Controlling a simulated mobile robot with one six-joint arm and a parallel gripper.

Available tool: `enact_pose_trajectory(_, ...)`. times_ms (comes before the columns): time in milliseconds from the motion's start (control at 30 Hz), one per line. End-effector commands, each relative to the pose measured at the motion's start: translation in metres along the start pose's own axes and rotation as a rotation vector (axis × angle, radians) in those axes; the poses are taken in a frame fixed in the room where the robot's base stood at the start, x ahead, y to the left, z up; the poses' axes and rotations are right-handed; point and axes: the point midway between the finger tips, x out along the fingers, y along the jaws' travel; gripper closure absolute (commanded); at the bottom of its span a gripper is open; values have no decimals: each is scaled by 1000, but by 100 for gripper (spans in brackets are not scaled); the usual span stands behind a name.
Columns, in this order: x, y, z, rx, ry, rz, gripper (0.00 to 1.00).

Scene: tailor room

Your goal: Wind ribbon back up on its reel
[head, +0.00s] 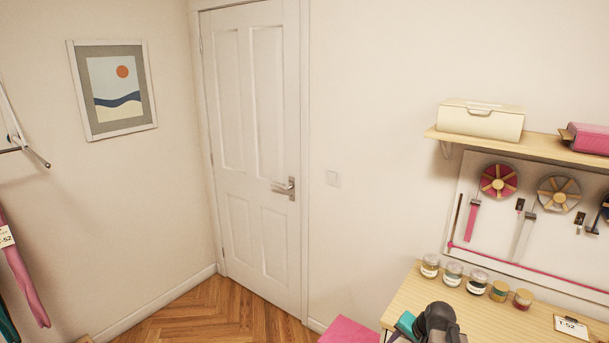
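A pink reel (499,181) with tan spokes hangs on the white wall board at the right. A length of pink ribbon (472,222) hangs below it to the left. Beside it is a grey reel (558,194) with a pale ribbon (524,238) hanging down. A dark blue reel (605,208) is cut off by the right edge. I cannot tell which reel the task means. My gripper's fingers are not seen; a dark rounded shape at the bottom right may be part of my arm.
A wooden table (427,291) below the board holds several small jars (479,282) and a tag card (571,327). A shelf (545,146) above carries a cream box (481,119) and a pink box (589,138). Wooden floor (200,313) is clear before the closed door (258,160).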

Motion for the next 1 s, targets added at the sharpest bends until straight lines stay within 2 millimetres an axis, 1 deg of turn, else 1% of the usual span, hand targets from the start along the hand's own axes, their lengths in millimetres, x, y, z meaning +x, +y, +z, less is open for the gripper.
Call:
enact_pose_trajectory(33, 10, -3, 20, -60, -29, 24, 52)
enact_pose_trajectory(200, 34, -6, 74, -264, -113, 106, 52)
enact_pose_trajectory(300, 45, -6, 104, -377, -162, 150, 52)
enact_pose_trajectory(400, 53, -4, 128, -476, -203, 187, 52)
enact_pose_trajectory(600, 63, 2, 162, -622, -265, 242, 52)
enact_pose_trajectory(767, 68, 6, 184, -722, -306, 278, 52)
enact_pose_trajectory(800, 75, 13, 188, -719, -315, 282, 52)
enact_pose_trajectory(1000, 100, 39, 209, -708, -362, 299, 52)
